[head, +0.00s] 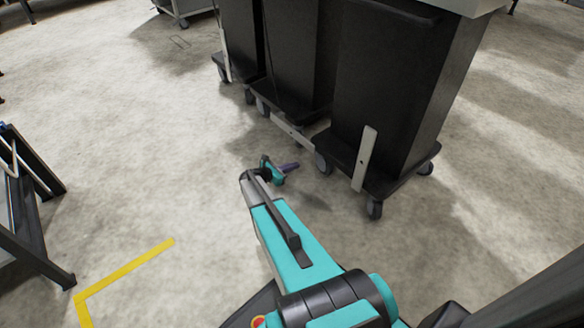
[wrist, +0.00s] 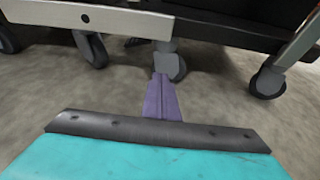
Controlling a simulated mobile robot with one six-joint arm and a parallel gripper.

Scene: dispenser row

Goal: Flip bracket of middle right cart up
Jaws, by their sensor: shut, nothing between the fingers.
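Three black carts stand in a row in the head view. The middle cart (head: 297,60) has a light grey bracket (head: 292,134) lying low and about level across its front, near the wheels. This bracket also shows at the upper left of the wrist view (wrist: 120,20). The right cart (head: 385,80) has its bracket (head: 364,158) standing nearly upright. My gripper (head: 292,167) is low over the floor in front of the carts, with its purple fingers shut and empty. In the wrist view the fingers (wrist: 162,97) point toward a caster near the bracket's right end; I see no clear contact.
The left cart (head: 250,40) has its bracket (head: 224,52) upright. Caster wheels (head: 323,163) stick out below the carts. A dark frame (head: 35,215) stands at the left, near yellow floor tape (head: 125,268).

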